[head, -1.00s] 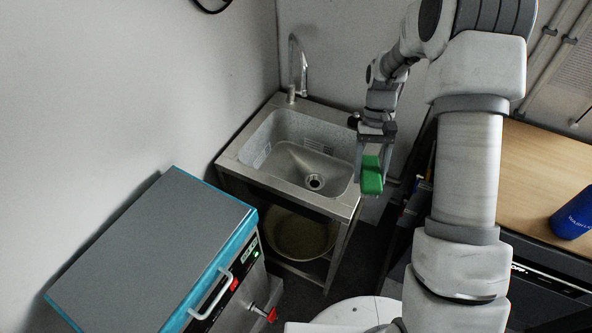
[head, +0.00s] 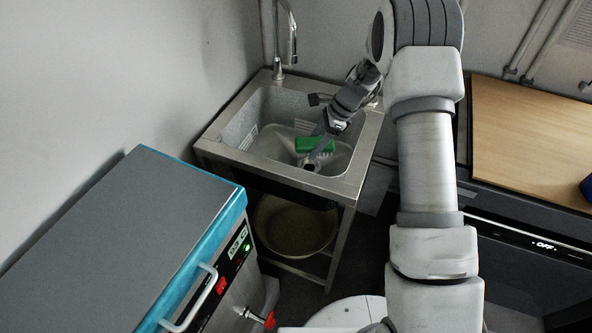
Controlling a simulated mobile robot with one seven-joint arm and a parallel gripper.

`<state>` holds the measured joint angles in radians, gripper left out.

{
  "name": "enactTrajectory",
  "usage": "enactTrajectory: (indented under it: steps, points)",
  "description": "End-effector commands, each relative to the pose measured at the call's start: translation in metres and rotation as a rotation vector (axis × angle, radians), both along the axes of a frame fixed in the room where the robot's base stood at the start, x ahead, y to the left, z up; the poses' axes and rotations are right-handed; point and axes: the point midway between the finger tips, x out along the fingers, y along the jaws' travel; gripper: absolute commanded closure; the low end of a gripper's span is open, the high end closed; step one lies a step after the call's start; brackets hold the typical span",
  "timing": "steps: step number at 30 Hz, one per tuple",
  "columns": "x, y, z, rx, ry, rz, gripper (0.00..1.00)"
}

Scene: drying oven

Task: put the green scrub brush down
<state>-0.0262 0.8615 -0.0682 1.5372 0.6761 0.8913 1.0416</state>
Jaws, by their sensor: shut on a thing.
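The green scrub brush (head: 316,145) shows in the head view, over the right part of the steel sink basin (head: 270,110). My gripper (head: 318,148) is shut on the brush and reaches down into the basin from the upper right. The brush lies across the fingers near the drain, which is partly hidden behind the gripper. I cannot tell whether the brush touches the basin floor.
A tap (head: 285,40) stands at the sink's back left corner. A grey-topped oven with blue edges (head: 110,230) is at the lower left. A bowl (head: 295,225) sits under the sink. A wooden worktop (head: 530,140) is at the right, with a blue object (head: 587,188) at its edge.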

Motion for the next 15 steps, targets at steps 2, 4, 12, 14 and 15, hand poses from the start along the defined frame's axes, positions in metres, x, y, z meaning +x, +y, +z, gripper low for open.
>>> enactTrajectory:
  steps: [2, 4, 12, 14, 15]
  points:
    - [0.012, 0.004, -0.021, -0.001, -0.001, -0.125, 0.90]
    - [0.021, 0.006, -0.029, -0.001, -0.001, -0.222, 0.90]
    - [0.039, 0.008, -0.043, 0.000, 0.001, -0.419, 0.90]
    - [0.040, 0.008, -0.049, -0.001, 0.002, -0.428, 0.90]
    - [0.040, 0.008, -0.054, -0.001, 0.003, -0.430, 0.90]
